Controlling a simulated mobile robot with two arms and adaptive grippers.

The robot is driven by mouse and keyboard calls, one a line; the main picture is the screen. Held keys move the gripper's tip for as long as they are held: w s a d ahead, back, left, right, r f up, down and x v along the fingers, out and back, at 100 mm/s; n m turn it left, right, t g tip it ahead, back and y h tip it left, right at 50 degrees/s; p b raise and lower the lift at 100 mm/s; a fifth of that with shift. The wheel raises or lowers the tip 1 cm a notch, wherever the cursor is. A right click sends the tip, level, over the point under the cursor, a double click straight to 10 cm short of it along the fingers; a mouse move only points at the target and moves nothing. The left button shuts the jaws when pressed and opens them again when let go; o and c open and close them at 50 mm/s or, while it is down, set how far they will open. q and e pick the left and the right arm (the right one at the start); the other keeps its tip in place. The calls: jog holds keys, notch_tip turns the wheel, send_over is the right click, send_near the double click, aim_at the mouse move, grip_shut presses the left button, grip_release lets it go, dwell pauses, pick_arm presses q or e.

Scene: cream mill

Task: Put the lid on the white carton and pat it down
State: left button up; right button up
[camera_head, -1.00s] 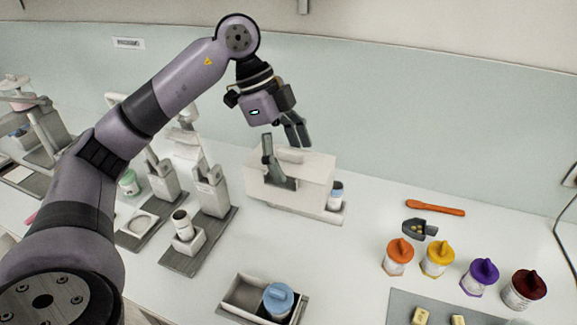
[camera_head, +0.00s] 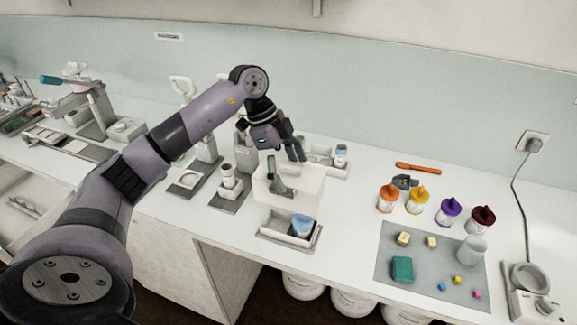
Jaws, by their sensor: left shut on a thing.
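My left gripper (camera_head: 286,172) is shut on a white, box-shaped lid (camera_head: 304,186), gripping it from above by its top. The lid is in the middle of the view and looks level. Just in front of it and lower in the picture is a low, open, pale container (camera_head: 270,232), which appears to be the white carton. The gap between lid and container is hard to judge. My right gripper is out of view.
Behind the lid is a pale tray (camera_head: 335,174) with a small jar. To the right are several colour-lidded jars (camera_head: 417,196), an orange tool (camera_head: 418,168) and a grey mat (camera_head: 425,285) with small blocks. Grey stands (camera_head: 190,180) are to the left.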

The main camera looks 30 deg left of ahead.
pick_arm(q)
notch_tip(320, 180, down, 3)
jog(key=shift+w+r+b, duration=0.15)
jog(key=shift+r+b, duration=0.05)
jog(key=shift+b, duration=0.75)
notch_tip(320, 180, down, 2)
jog(key=shift+b, duration=1.05)
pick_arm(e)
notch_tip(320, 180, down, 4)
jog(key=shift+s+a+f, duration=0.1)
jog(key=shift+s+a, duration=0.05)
pick_arm(q)
jog(key=shift+p, duration=0.35)
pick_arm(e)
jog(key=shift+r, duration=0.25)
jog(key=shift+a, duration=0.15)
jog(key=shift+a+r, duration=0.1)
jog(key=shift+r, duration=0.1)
pick_arm(q)
jog(key=shift+f, duration=0.5)
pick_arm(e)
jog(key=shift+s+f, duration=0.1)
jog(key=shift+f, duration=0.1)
